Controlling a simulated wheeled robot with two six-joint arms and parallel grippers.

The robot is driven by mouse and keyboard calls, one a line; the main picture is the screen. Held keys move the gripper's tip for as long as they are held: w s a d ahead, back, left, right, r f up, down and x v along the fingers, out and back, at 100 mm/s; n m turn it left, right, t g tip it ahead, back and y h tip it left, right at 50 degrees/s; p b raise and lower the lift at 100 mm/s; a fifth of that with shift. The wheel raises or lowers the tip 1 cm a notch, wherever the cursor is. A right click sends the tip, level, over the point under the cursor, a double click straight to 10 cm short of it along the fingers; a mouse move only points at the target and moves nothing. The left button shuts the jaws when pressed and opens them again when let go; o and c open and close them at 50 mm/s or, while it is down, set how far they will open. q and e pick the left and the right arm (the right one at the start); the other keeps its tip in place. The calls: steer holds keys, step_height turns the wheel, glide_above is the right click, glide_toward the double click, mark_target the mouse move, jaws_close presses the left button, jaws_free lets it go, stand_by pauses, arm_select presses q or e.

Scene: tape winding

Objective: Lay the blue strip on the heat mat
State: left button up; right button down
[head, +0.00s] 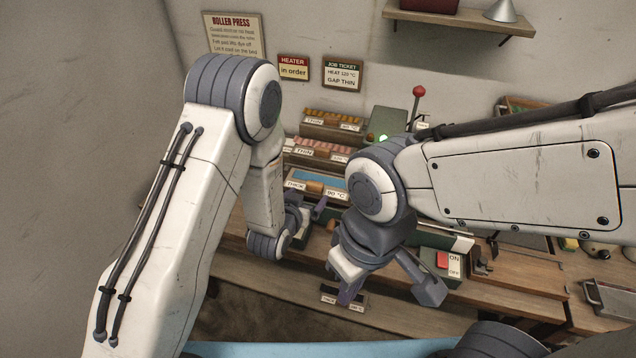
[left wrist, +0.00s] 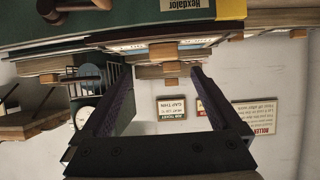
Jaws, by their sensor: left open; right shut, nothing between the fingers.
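Blue material (head: 318,178) shows in an open tray (head: 310,190) labelled THICK and 90 °C, at the front of the stacked trays in the head view. My arms partly cover it. My left gripper (head: 308,208) is just in front of this tray. Its two fingers stand wide apart with nothing between them in the left wrist view (left wrist: 166,95). My right gripper (head: 350,290) hangs shut and empty over the front edge of the bench, lower and to the right. I cannot make out the heat mat; my arms hide much of the bench.
Behind stand trays with pink (head: 318,145) and orange (head: 333,116) pieces. A red-knobbed lever (head: 418,92) and a green light are beside them. An ON/OFF switch (head: 448,262) is on the right of the wooden bench (head: 515,290). Wall signs include a job ticket (head: 342,75) reading GAP THIN.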

mark_target(314, 185)
arm_select(q)
steer(key=shift+t, duration=0.4)
steer(key=x, duration=0.1)
steer(key=p+x, duration=0.1)
steer(key=x, duration=0.3)
steer(key=shift+w+a+f+p, duration=0.25)
steer(key=shift+w+p, duration=0.05)
steer(key=shift+p, duration=0.1)
steer(key=p+x, duration=0.2)
steer(key=x, duration=0.2)
steer(key=shift+w+d+f+p, duration=0.1)
steer(key=shift+w+p, duration=0.05)
steer(key=shift+p, duration=0.15)
steer(key=shift+w+d+f, duration=0.1)
steer(key=shift+w+f, duration=0.1)
steer(key=shift+w, duration=0.1)
jaws_close()
